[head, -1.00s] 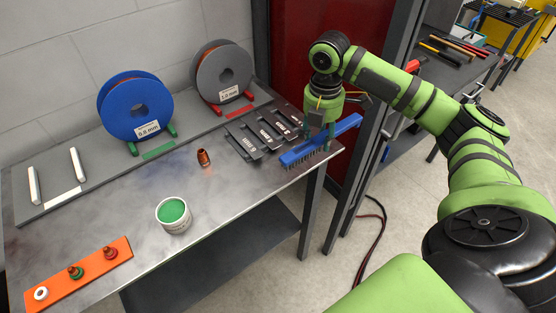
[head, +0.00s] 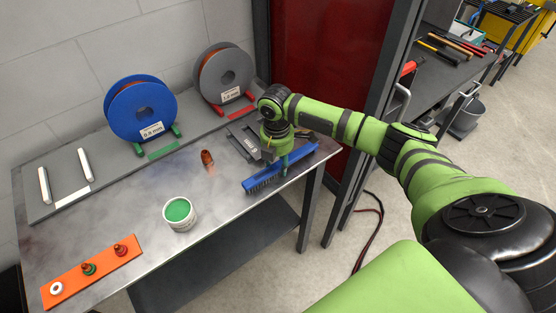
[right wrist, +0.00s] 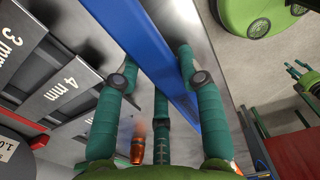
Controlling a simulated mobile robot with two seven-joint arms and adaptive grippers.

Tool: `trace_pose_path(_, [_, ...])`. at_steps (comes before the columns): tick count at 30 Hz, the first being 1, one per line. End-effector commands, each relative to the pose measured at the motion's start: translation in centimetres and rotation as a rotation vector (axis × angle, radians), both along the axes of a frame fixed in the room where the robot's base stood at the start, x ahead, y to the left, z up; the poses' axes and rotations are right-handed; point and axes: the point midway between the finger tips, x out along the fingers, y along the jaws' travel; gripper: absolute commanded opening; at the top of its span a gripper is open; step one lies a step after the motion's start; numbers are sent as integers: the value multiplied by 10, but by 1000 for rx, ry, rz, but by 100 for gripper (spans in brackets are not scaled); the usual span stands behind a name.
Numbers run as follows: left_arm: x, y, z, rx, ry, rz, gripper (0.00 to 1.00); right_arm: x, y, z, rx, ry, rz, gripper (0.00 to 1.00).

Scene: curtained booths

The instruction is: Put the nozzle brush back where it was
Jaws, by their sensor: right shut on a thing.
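The blue nozzle brush (head: 262,180), with dark bristles facing down, is in my right gripper (head: 284,170), over the front right part of the metal table (head: 235,215). I cannot tell whether the bristles touch the tabletop. The grey tray with the size-marked slots (head: 243,142) lies just behind the brush, partly hidden by my right arm.
A copper nozzle (head: 208,159) and a tub of green paste (head: 180,214) stand left of the brush. An orange strip (head: 92,272) with small parts lies at front left. Blue (head: 141,108) and grey (head: 223,74) spools stand behind. Bare tabletop lies between tub and brush.

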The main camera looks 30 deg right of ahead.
Motion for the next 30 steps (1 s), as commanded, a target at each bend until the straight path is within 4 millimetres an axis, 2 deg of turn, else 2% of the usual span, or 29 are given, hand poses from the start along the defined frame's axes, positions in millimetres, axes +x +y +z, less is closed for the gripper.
trace_pose_path(7, [2, 0, -1, 0, -2, 0, 46, 0, 0, -2, 0, 0, 0, 0])
trace_pose_path(8, [2, 0, -1, 0, -2, 0, 46, 0, 0, -3, 0, 1, 0, 43])
trace_pose_path(9, [2, 0, -1, 0, -2, 0, 46, 0, 0, -3, 0, 1, 0, 59])
trace_pose_path(10, [2, 0, -1, 0, -2, 0, 46, 0, 0, -3, 0, 1, 0, 63])
trace_pose_path(22, [1, 0, -2, 0, -2, 0, 46, 0, 0, 3, 0, -1, 1, 63])
trace_pose_path(26, [1, 0, -8, 0, -1, 0, 46, 1, 0, 19, 0, -3, 1, 63])
trace_pose_path(30, [1, 0, -17, 0, -1, 0, 46, 1, 1, 49, 0, -6, 2, 63])
